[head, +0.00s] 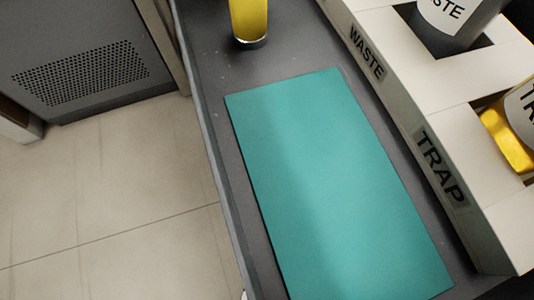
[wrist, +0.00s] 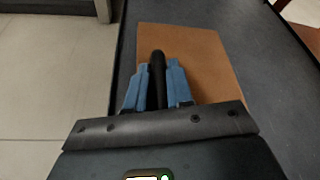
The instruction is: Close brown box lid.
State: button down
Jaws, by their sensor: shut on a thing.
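A flat brown surface (wrist: 205,58), seemingly the brown box lid, lies ahead of my gripper in the wrist view. My gripper (wrist: 158,64) has two blue fingers, shut on a dark upright handle-like piece (wrist: 158,70) between them. The fingers overlap the brown surface in the picture. I cannot tell whether the dark piece is fixed to the lid, or how far the lid is open. The box's walls are not clearly visible. Neither the brown box nor my gripper shows in the head view.
In the head view, a teal mat (head: 320,180) lies on a dark grey bench (head: 215,85). A white holder marked WASTE and TRAP (head: 402,100) stands at its right, with labelled containers. A yellow cylinder (head: 249,20) stands at the back. Open floor (head: 110,200) is at left.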

jog(key=shift+s+f, duration=0.1)
jog(key=shift+f, duration=0.15)
jog(key=c, duration=1.4)
grip_release()
jog(key=shift+r, duration=0.1)
jog(key=shift+r, duration=0.25)
notch_tip(320, 180, up, 4)
jog(key=p, duration=0.3)
jog(key=shift+f, duration=0.25)
jog(key=d+r+p, duration=0.2)
jog(key=d, duration=0.1)
jog(key=s+d+r+p, duration=0.1)
jog(key=d+r, duration=0.1)
jog(key=d, duration=0.2)
jog(key=s+d+r+p, duration=0.1)
jog(key=d+r+p, duration=0.1)
jog(key=d, duration=0.2)
jog(key=shift+s+d+r+p, duration=0.1)
jog(key=shift+d+r+p, duration=0.1)
jog(key=shift+r+p, duration=0.15)
